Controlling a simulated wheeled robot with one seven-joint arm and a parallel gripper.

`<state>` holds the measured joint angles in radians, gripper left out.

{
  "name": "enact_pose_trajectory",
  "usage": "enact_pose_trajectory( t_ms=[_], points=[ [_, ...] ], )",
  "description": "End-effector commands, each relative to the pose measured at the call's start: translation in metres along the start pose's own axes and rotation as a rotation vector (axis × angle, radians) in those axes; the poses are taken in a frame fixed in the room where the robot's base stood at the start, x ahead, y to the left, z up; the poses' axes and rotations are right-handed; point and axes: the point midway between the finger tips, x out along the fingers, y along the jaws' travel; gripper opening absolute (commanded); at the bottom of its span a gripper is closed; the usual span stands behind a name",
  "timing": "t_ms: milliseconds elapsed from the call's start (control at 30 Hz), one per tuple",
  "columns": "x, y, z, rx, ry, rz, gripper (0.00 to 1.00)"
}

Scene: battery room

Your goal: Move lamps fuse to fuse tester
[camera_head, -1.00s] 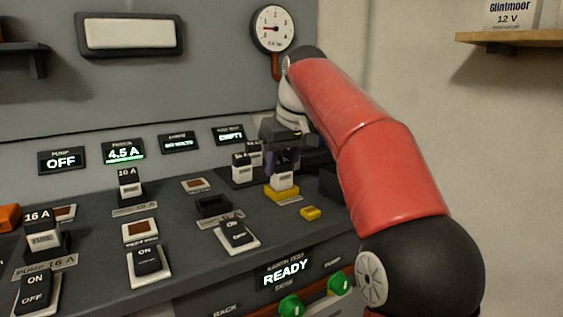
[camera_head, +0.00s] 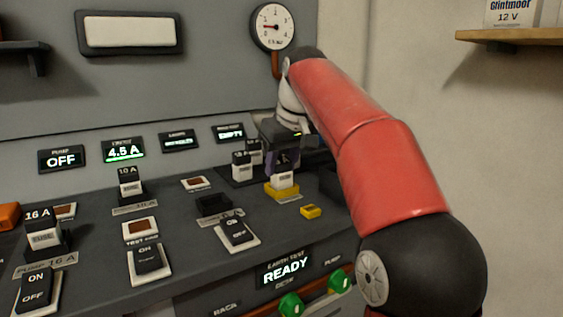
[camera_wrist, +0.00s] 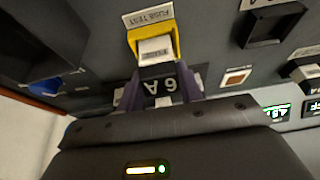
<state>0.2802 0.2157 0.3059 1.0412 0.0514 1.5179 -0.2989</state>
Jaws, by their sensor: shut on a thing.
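My gripper (camera_wrist: 158,92) is shut on a fuse with a black top marked 6 A (camera_wrist: 157,84) and a white label. The fuse also shows in the head view (camera_head: 284,179), upright between the purple fingers. It is at the yellow fuse tester socket (camera_wrist: 170,34), which carries a FUSE TEST tag in the wrist view. The tester (camera_head: 281,194) lies directly under the fuse; I cannot tell whether the fuse is seated in it. The fuse tester display (camera_head: 230,133) reads EMPTY. A black socket (camera_head: 213,204) in the panel's middle, behind a switch, holds no fuse.
Two other fuses (camera_head: 242,165) stand close left of my gripper. A 10 A fuse (camera_head: 130,183) and a 16 A fuse (camera_head: 43,232) stand farther left. A small yellow block (camera_head: 311,212) lies right of the tester. Rocker switches (camera_head: 237,232) line the panel front.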

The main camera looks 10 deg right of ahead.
Motion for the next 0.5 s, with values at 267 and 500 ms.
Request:
enact_pose_trajectory(
  t_ms=[267,500],
  points=[
    [0.0058,-0.0001,0.0025,0.000,0.001,0.000,0.12],
    [0.0075,-0.0001,0.0031,0.000,0.001,0.000,0.45]
  ],
)
